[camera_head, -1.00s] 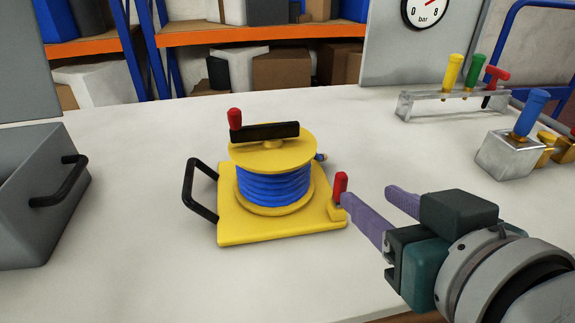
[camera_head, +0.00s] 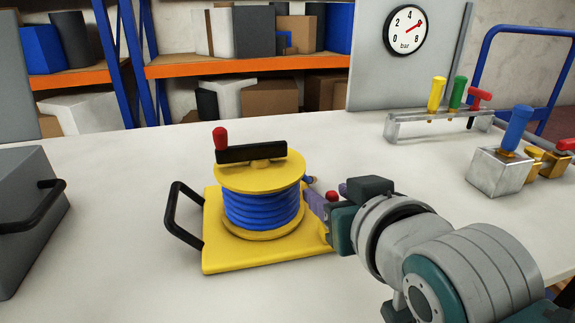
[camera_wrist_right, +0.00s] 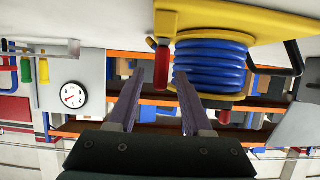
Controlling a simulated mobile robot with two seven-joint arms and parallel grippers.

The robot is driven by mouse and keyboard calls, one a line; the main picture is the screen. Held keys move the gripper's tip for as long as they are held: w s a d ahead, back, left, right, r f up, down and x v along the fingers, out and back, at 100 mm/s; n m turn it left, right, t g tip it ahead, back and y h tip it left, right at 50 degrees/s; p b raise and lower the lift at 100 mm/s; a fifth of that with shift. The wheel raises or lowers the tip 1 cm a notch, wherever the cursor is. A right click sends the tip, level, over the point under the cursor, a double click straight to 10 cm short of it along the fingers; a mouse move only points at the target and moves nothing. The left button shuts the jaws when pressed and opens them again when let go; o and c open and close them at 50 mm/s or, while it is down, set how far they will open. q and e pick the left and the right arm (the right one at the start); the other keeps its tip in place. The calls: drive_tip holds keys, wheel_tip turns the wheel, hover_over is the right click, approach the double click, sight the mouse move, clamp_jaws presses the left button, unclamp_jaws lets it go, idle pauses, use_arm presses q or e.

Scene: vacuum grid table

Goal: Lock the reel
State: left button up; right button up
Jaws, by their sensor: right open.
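A yellow reel (camera_head: 260,174) wound with blue hose (camera_head: 262,208) stands on a yellow base plate (camera_head: 222,255). A black crank (camera_head: 250,153) with a red knob (camera_head: 220,138) is on top. A small red lock lever (camera_head: 332,196) stands upright at the base's right corner; my right gripper hides its lower part. In the right wrist view the red lever (camera_wrist_right: 162,66) shows between the two purple fingers of my right gripper (camera_wrist_right: 160,76), which is open. In the head view this gripper (camera_head: 317,203) is at the lever, beside the hose drum. My left gripper is out of view.
A black handle (camera_head: 183,215) juts from the base's left side. A grey bin (camera_head: 25,225) stands at far left. A metal block with a blue lever (camera_head: 517,127) and a rack with coloured handles (camera_head: 440,120) stand at right. The front of the table is clear.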

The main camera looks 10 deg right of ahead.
clamp_jaws()
idle(0.3)
